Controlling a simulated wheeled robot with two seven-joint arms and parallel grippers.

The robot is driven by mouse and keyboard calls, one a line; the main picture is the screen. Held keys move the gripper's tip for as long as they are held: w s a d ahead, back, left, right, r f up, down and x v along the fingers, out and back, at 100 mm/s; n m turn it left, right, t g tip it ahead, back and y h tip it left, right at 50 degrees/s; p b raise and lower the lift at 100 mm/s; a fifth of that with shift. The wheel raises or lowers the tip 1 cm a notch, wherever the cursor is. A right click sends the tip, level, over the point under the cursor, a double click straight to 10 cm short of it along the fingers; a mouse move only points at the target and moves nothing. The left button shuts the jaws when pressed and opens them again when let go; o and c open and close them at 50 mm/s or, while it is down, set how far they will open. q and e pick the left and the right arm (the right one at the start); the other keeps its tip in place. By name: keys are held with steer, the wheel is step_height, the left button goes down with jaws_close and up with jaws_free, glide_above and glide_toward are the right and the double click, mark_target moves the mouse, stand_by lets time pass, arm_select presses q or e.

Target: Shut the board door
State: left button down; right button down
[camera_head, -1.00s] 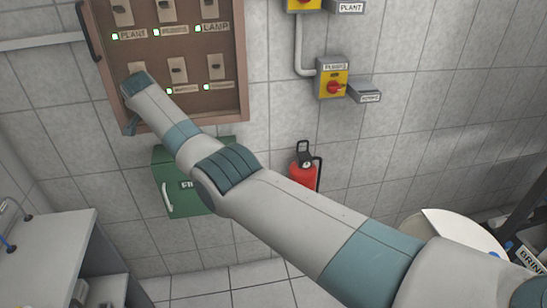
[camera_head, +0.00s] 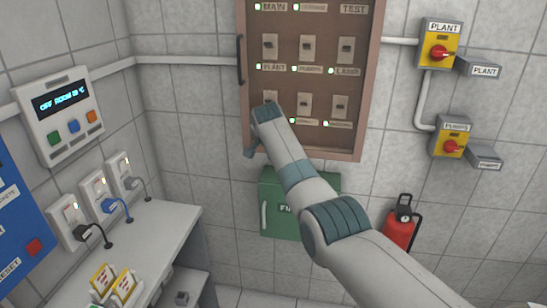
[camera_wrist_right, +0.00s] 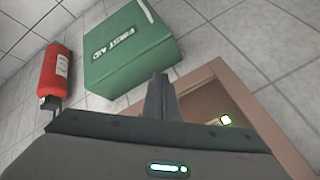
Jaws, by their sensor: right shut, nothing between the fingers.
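The board (camera_head: 312,80) is a brown framed panel on the tiled wall with rows of switches, labels and lit green lamps. A dark upright handle (camera_head: 240,60) stands at its left edge. I cannot tell how far its door stands open. My right arm reaches up to the board's lower left corner, and its wrist covers part of the bottom row. In the right wrist view my right gripper (camera_wrist_right: 160,95) is shut and empty, in front of the board's brown frame (camera_wrist_right: 215,75). Whether it touches the frame is unclear. My left gripper is out of view.
A green first aid box (camera_head: 285,222) hangs just below the board, with a red extinguisher (camera_head: 398,232) to its right. Yellow switch boxes (camera_head: 440,45) are right of the board. A grey counter (camera_head: 160,235) with plugs above stands at the left.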

steer(key=s+a+r+b, duration=0.3)
steer(key=a+r, duration=0.1)
steer(key=r, duration=0.2)
steer(key=shift+r+b, duration=0.3)
steer(key=shift+r, duration=0.1)
steer(key=shift+s, duration=0.1)
